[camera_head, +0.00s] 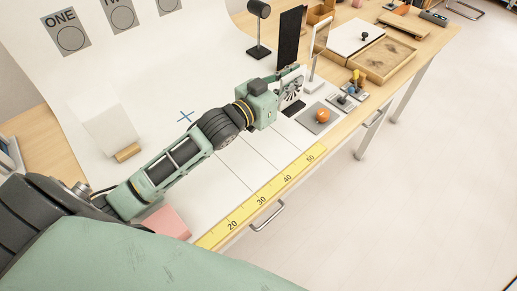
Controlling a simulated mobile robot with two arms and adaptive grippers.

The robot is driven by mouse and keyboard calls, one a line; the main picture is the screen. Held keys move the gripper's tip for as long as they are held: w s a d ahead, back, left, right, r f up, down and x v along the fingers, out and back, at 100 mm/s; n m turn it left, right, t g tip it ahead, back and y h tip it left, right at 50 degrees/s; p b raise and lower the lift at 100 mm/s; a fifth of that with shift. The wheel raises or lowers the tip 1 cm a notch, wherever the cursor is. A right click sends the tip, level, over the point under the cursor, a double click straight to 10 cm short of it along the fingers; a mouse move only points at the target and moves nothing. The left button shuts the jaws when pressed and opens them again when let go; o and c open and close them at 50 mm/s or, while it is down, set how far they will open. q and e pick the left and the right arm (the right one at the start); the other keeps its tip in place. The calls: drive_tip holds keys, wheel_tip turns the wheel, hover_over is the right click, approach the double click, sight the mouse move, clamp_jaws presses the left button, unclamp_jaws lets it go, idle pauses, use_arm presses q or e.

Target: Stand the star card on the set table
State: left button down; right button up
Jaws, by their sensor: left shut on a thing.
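The star card (292,90), a small white card with a black radial pattern, is at the right part of the set table (232,168), which is covered in white. My left gripper (292,76) is shut on the card near its upper edge. The card looks upright, with a dark base or foot (296,108) beneath it; I cannot tell whether it touches the table. The gripper hides part of the card. A blue cross (186,117) is marked on the white surface left of the gripper. My right gripper is out of view.
A black panel (290,36) and a framed pane (320,45) stand behind the card. An orange ball (323,115) sits on a grey plate to the right. A yellow ruler (262,198) runs along the front edge.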

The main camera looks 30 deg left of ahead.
use_arm(q)
drive_tip(key=s+a+f+p, duration=0.2)
drive_tip(key=s+a+f, duration=0.2)
drive_tip(key=s+f, duration=0.6)
drive_tip(key=shift+s+f, duration=0.2)
drive_tip(key=shift+f, duration=0.1)
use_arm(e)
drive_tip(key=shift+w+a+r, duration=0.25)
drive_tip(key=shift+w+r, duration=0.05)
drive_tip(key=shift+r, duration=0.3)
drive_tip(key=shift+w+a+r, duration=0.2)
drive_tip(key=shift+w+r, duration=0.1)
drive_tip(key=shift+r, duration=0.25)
use_arm(q)
drive_tip(key=shift+a, duration=0.1)
drive_tip(key=shift+f, duration=0.6)
drive_tip(key=c, duration=1.9)
unclamp_jaws()
drive_tip(key=shift+s+f, duration=0.1)
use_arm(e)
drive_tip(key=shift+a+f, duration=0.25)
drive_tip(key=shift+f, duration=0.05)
